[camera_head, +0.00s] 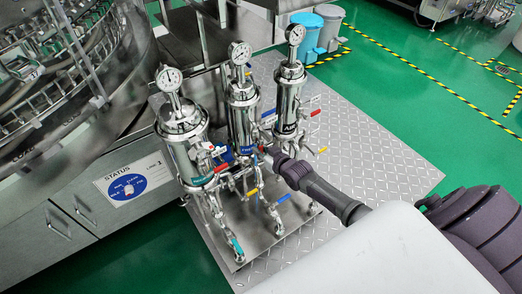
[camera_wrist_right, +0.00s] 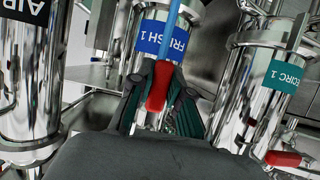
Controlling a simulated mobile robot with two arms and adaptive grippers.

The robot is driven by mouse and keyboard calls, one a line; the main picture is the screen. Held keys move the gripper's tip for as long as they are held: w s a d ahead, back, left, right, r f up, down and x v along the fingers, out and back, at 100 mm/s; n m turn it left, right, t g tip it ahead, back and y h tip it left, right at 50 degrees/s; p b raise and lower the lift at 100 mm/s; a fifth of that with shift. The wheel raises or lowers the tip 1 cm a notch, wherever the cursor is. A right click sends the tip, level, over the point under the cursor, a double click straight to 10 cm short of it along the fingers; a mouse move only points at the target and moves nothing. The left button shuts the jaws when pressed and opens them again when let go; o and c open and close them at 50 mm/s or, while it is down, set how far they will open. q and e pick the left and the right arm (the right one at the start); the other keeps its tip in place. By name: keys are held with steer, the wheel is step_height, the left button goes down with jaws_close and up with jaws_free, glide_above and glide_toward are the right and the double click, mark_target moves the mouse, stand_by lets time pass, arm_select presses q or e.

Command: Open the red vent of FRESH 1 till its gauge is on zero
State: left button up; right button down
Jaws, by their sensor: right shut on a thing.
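FRESH 1 (camera_head: 241,118) is the middle of three steel filter housings and bears a blue label. The label (camera_wrist_right: 174,39) reads FRESH 1 in the right wrist view. Its round gauge (camera_head: 240,53) sits on top, and its needle is too small to read. My right gripper (camera_head: 267,152) reaches in from the right, low on this housing. In the right wrist view its fingers (camera_wrist_right: 162,98) are shut around the red vent handle (camera_wrist_right: 158,88), just below the label. The fingers hide the handle's sides. My left gripper is not in view.
The RECIRC 1 housing (camera_head: 182,135), with its own red handle (camera_head: 221,168), stands close on the left. The AIR housing (camera_head: 289,100), also with a red handle (camera_head: 315,113), stands on the right. Yellow and blue valve handles crowd below. Checkered plate (camera_head: 375,140) is clear at right.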

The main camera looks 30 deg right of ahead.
steer(key=c, duration=1.1)
jaws_free()
steer(key=shift+s, duration=0.1)
steer(key=v, duration=1.2)
steer(key=shift+r, duration=0.1)
